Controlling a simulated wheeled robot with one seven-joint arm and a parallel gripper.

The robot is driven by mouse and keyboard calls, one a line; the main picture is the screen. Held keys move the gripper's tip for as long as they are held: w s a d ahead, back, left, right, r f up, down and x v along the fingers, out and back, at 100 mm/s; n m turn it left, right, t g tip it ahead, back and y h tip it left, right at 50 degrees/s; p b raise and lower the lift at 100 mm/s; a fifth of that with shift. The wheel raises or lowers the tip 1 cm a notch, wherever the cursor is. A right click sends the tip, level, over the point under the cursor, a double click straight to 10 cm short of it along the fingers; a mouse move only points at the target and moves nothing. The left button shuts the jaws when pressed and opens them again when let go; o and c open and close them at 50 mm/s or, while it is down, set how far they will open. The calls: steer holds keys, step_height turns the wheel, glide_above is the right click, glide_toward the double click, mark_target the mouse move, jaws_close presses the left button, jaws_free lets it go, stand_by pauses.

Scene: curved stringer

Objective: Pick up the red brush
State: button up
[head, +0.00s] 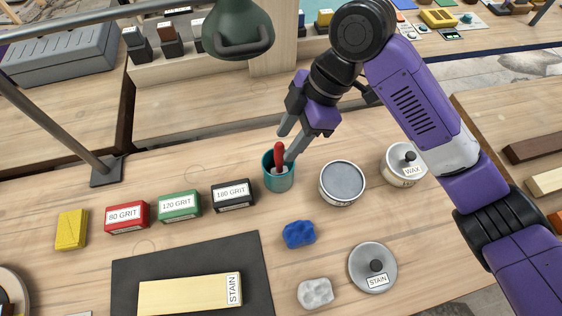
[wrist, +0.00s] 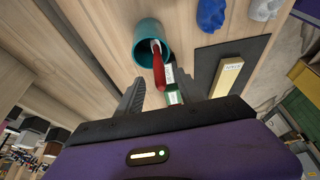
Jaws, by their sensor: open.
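The red brush (head: 280,154) stands in a teal cup (head: 278,182) on the wooden bench, its red handle sticking up out of the cup and its lower end hidden inside. In the wrist view, the red handle (wrist: 159,72) rises from the teal cup (wrist: 153,40) and reaches toward the space between my fingers. My gripper (head: 291,143) is open, its fingers pointing down around the level of the handle's top. In the wrist view, my gripper (wrist: 170,95) shows a finger on each side of the handle with gaps. I cannot tell whether either finger touches it.
Right of the cup are an open grey tin (head: 342,183) and a wax tin (head: 404,166). Grit blocks, including a black one (head: 233,195), stand to the left. A blue cloth lump (head: 299,234) lies in front. A green lamp shade (head: 238,28) hangs behind.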

steer(key=p, duration=0.2)
glide_above(275, 171)
steer(key=shift+w+f, duration=0.15)
steer(key=shift+f, duration=1.45)
steer(key=shift+w+f, duration=0.15)
steer(key=shift+f, duration=1.4)
jaws_close()
